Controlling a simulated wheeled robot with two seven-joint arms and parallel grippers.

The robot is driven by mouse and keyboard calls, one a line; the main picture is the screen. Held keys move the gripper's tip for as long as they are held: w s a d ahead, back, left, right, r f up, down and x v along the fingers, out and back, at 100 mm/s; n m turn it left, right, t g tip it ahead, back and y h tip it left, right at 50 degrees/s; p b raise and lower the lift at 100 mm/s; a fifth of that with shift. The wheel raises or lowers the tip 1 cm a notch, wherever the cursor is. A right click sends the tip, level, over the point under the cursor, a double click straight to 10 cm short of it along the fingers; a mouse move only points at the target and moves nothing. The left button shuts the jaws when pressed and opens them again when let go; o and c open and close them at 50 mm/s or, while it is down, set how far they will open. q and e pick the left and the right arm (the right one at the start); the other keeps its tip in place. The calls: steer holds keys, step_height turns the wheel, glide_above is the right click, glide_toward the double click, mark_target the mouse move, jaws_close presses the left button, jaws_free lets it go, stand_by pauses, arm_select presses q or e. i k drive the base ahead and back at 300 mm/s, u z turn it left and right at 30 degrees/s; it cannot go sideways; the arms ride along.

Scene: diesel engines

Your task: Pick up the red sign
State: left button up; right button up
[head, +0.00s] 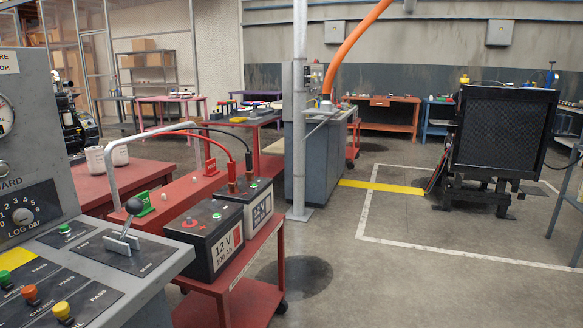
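A small red piece (210,168), which may be the red sign, stands on the red workbench behind the batteries. It is small in the head view and any marking on it cannot be read. A similar green piece (145,204) stands nearer, on the same red surface. No other clear red sign shows. Neither of my grippers is in the head view.
A grey control console (120,250) with a lever fills the near left. Two batteries (215,235) with red and black cables sit on a red wheeled cart (245,290). A grey pole (299,120) stands behind. Open floor (360,285) lies to the right, before a black radiator unit (502,135).

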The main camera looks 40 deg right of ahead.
mark_target(210, 169)
steer(key=z, duration=1.9)
steer(key=i, duration=6.05)
steer(key=u, duration=3.4)
steer(key=i, duration=0.8)
steer(key=u, duration=0.85)
